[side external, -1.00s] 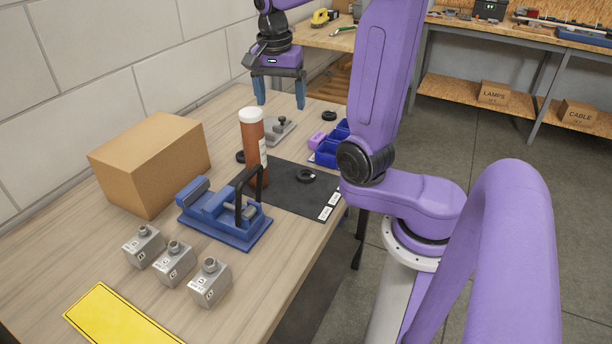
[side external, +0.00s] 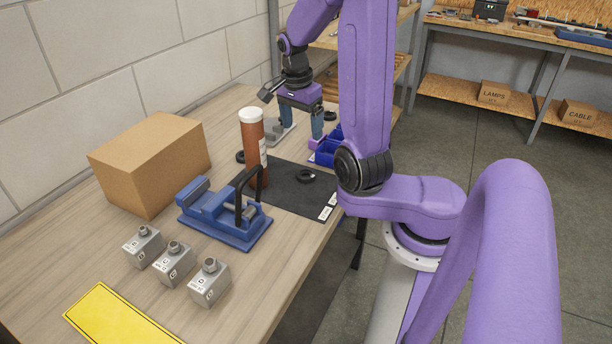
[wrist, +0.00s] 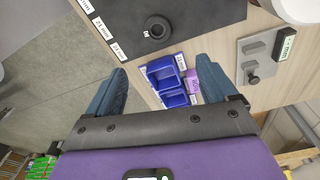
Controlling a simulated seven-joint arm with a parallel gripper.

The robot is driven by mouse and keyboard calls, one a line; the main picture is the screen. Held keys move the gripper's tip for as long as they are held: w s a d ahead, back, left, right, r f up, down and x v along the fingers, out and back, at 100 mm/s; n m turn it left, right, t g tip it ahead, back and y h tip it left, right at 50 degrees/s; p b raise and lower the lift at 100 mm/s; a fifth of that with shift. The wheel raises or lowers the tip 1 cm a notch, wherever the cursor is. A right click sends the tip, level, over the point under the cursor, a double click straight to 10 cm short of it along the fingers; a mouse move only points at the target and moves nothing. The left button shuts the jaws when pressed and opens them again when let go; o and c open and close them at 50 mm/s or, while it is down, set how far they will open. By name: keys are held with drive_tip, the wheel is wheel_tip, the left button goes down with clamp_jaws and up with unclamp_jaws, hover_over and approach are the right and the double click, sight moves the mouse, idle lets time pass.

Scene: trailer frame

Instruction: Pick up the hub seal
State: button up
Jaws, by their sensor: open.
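A black ring (side external: 306,176), which looks like a seal, lies flat on a dark mat (side external: 278,188). In the wrist view the ring (wrist: 157,27) is near the top, with a small white mark on it. My gripper (side external: 303,134) is open and empty, pointing down above the far part of the bench, beyond the mat. The blue bins (wrist: 165,72) show between its fingers in the wrist view.
A grey fixture (wrist: 262,58) stands nearby. The tall orange-brown bottle (side external: 257,165), blue vise (side external: 222,212) and cardboard box (side external: 150,165) stand nearer the side camera, with several grey blocks (side external: 174,264) and a yellow plate (side external: 120,318).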

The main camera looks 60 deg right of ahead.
drive_tip(key=f, duration=0.6)
drive_tip(key=d+f, duration=0.1)
drive_tip(key=f, duration=0.1)
drive_tip(key=shift+s+f, duration=0.1)
drive_tip(key=shift+f, duration=0.3)
drive_tip(key=f, duration=0.4)
drive_tip(key=shift+s+a, duration=0.2)
drive_tip(key=shift+d+f, duration=0.1)
drive_tip(key=shift+f, duration=0.5)
drive_tip(key=c, duration=1.1)
